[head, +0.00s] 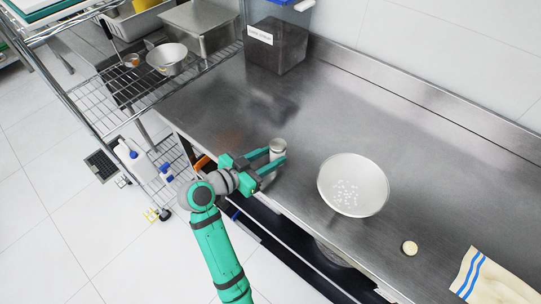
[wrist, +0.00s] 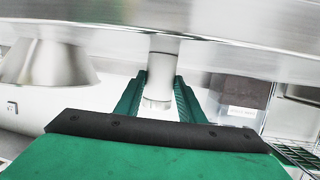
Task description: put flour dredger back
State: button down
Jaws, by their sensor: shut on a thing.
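The flour dredger (head: 278,146) is a pale metal cylinder near the front edge of the steel bench (head: 235,105), left of the white bowl. My gripper (head: 277,156) is shut on it, with one green finger on each side. In the wrist view, the dredger (wrist: 160,75) is held between the two fingers (wrist: 160,85). It looks upright. The fingers cover part of its body. It is on or very close to the bench top; I cannot tell if it touches.
A white bowl (head: 352,190) with small pale bits stands right of my gripper. A small cream round thing (head: 410,248) and a striped towel (head: 490,280) lie further right. A dark labelled bin (head: 277,45) stands at the back. A wire rack (head: 110,90) is left. The bench middle is clear.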

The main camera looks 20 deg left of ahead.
jog(key=c, duration=1.2)
grip_release()
jog(key=shift+s+r, duration=0.15)
jog(key=shift+r, duration=0.1)
jog(key=v, duration=1.1)
jog(key=shift+s+a+r, duration=0.15)
jog(key=shift+s+a, duration=0.05)
jog(key=shift+s, duration=0.1)
